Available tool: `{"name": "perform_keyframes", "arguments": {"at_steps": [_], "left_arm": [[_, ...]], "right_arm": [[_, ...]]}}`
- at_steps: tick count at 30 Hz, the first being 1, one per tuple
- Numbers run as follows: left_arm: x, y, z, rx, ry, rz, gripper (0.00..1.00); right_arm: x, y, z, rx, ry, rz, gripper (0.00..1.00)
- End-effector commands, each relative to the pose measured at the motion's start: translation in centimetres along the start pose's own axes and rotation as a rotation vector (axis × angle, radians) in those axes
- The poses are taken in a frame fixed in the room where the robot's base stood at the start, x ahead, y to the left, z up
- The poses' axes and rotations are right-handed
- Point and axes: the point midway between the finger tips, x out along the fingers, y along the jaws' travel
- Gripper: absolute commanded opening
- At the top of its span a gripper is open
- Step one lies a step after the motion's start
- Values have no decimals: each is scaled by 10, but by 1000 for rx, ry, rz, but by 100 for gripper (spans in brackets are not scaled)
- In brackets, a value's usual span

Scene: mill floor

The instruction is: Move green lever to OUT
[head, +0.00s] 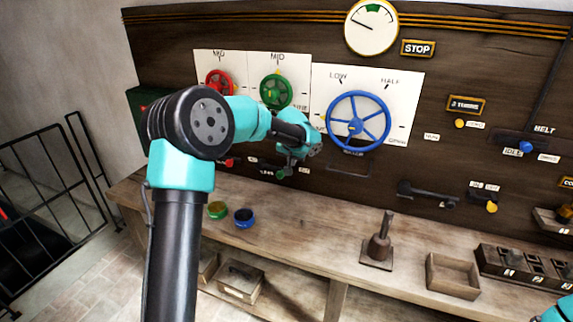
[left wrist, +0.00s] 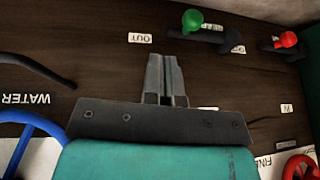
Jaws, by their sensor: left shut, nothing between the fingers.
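The green lever (left wrist: 192,20) shows as a round green knob at the top of the left wrist view, over a dark mount on the board. The OUT label (left wrist: 140,38) is to its left in that view, upside down, and another small label (left wrist: 238,49) is to its right. In the head view the green knob (head: 281,174) shows just below my left gripper (head: 292,162). My left gripper, also in the left wrist view (left wrist: 165,58), is shut and empty, its tips pointing toward the lever. I cannot tell if it touches the knob. My right gripper is out of view.
A red lever (left wrist: 287,39) sits beside the green one. A blue wheel (head: 358,121), a green wheel (head: 276,91) and a red wheel (head: 219,84) are above. The bench (head: 310,225) holds green and blue cups, a block with a post (head: 378,250) and an open box (head: 452,276).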

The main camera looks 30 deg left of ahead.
Motion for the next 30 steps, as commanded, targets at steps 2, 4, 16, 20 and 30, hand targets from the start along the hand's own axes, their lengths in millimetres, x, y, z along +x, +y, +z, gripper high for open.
{"name": "perform_keyframes", "arguments": {"at_steps": [2, 4, 16, 20, 30], "left_arm": [[-11, 7, 1, 1, 2, 1, 0], [-17, 11, 2, 1, 1, 1, 0], [-23, 15, 3, 0, 0, 0, 0], [-23, 15, 3, 0, 1, 0, 0], [3, 32, 44, 5, -95, 47, 0]], "right_arm": [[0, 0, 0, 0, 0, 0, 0], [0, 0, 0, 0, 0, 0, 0], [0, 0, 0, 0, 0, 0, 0], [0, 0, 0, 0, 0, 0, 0], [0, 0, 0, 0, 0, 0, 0]]}}
